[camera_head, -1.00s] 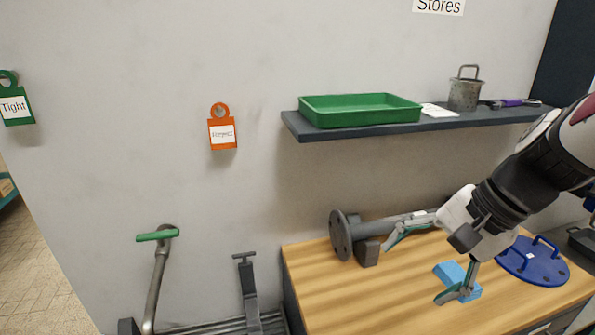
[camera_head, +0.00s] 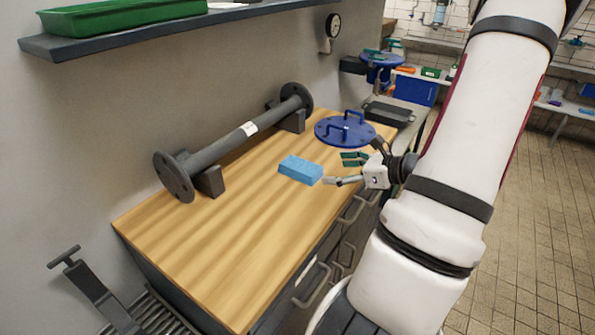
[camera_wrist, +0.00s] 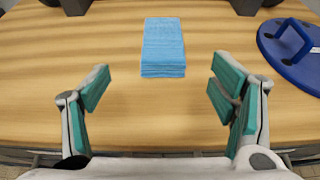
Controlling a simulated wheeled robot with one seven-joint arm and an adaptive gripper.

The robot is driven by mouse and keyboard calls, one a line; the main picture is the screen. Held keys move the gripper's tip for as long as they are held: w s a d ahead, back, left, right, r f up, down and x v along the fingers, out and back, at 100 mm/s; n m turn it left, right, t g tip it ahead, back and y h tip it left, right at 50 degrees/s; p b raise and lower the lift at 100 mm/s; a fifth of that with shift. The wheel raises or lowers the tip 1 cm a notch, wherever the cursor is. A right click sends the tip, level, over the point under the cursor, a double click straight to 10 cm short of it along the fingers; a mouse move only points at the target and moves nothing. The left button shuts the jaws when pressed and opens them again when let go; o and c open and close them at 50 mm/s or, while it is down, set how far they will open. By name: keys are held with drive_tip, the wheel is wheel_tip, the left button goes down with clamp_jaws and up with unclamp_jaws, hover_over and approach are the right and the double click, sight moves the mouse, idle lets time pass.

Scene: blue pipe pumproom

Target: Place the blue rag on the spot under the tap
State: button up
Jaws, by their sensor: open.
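The blue rag (camera_head: 300,169) is a folded, light blue block lying flat on the wooden bench top (camera_head: 215,245). It also shows in the wrist view (camera_wrist: 163,48), beyond the fingertips and about midway between them. My gripper (camera_head: 340,169) is open and empty at the bench's front edge, just right of the rag and apart from it. In the wrist view its teal-padded fingers (camera_wrist: 162,88) are spread wider than the rag. The tap and the spot under it are not in view now.
A grey flanged pipe (camera_head: 235,140) rests on blocks behind the rag. A blue round lid with handles (camera_head: 345,129) lies beyond my gripper. A shelf with a green tray (camera_head: 120,14) overhangs the back. The bench's near left is clear. A T-handled stand (camera_head: 75,265) is at lower left.

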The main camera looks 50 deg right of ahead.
approach(301, 165)
drive_tip(key=x, duration=0.4)
drive_tip(key=shift+a+f+b, duration=0.15)
drive_tip(key=shift+f+b, duration=0.15)
drive_tip(key=shift+f, duration=0.15)
drive_tip(key=shift+r+x, duration=0.2)
drive_tip(key=shift+x, duration=1.2)
drive_tip(key=shift+r+x, duration=0.15)
drive_tip(key=shift+x, duration=1.2)
drive_tip(key=shift+w, duration=0.15)
drive_tip(key=c, duration=1.4)
drive_tip(key=shift+o, duration=0.2)
drive_tip(key=shift+r, duration=0.2)
